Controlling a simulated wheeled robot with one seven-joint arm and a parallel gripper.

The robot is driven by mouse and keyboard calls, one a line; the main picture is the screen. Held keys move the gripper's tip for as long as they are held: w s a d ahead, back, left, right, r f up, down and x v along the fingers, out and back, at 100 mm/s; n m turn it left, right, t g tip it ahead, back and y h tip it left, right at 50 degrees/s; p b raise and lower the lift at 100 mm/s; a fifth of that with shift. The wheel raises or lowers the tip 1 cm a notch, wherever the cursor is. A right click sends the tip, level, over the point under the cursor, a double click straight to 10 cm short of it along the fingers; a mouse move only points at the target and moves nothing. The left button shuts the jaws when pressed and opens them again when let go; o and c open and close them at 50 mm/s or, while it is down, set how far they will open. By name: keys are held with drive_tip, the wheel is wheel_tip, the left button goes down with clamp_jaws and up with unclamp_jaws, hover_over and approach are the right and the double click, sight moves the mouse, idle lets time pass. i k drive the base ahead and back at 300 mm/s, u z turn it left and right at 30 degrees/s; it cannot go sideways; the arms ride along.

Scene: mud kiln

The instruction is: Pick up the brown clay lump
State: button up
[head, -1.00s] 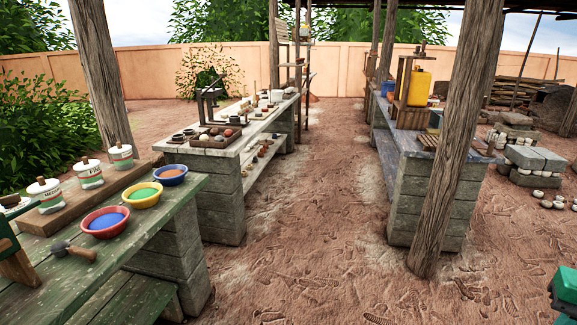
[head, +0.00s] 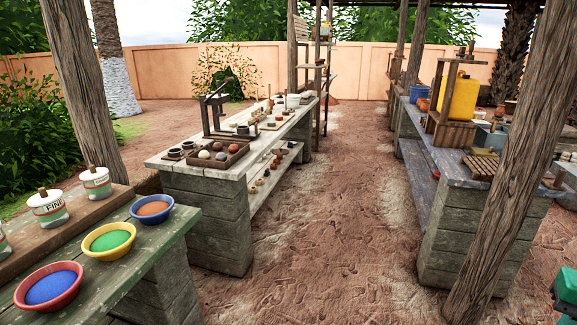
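A wooden tray (head: 212,165) with several round clay lumps sits on the near end of the middle table. A reddish-brown lump (head: 233,148) lies at the tray's right side, with pale and dark lumps beside it. They are small at this distance, so I cannot be sure which one is the brown clay lump.
The middle table (head: 205,168) stands ahead left. The green bench (head: 150,240) with bowls is near left. A wooden post (head: 515,170) and the right table (head: 440,165) stand right. The dirt aisle (head: 330,210) between the tables is clear.

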sight(218, 146)
drive_tip(key=u, duration=0.1)
drive_tip(key=i, duration=1.2)
drive_tip(key=u, duration=0.35)
drive_tip(key=i, duration=1.25)
drive_tip(key=u, duration=0.3)
drive_tip(key=i, duration=1.15)
drive_tip(key=u, duration=0.15)
